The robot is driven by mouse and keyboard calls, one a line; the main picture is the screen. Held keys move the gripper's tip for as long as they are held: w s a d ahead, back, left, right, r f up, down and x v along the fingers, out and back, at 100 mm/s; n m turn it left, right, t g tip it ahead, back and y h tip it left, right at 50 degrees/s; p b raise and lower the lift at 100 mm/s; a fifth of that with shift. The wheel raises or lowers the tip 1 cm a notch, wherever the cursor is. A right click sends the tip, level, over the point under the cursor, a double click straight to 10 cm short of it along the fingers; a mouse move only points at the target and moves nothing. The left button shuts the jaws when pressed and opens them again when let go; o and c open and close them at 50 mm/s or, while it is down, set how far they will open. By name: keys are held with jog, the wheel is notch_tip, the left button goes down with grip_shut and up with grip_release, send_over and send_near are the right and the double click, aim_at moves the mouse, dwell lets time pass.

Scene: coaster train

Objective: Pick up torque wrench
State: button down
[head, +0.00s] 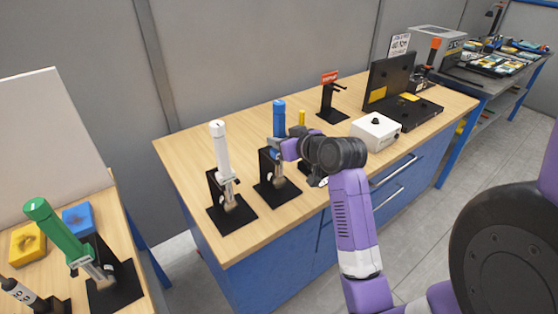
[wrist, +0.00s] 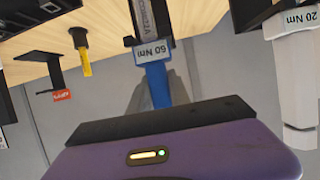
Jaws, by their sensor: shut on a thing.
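A torque wrench with a blue handle (head: 279,118) stands upright at its black stand (head: 268,196) on the wooden bench. A green torque wrench (head: 60,233) leans in a stand on the left table.
A yellow-handled tool (head: 301,118) stands just behind the blue wrench. Bare wood shows at the bench's left back.

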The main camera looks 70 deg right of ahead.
aim_at(283, 130)
jog(key=shift+r, duration=0.25)
jog(key=shift+r+b, duration=0.3)
jog(key=shift+r, duration=1.45)
jog(key=shift+s+a+f, duration=0.15)
jog(key=shift+s+a, duration=0.05)
jog(key=shift+s, duration=0.15)
jog(key=s+a+p, duration=0.6)
jog(key=s+a, duration=0.3)
jog(key=s, duration=0.5)
jog(key=shift+a, duration=0.25)
jog(key=shift+s, duration=0.15)
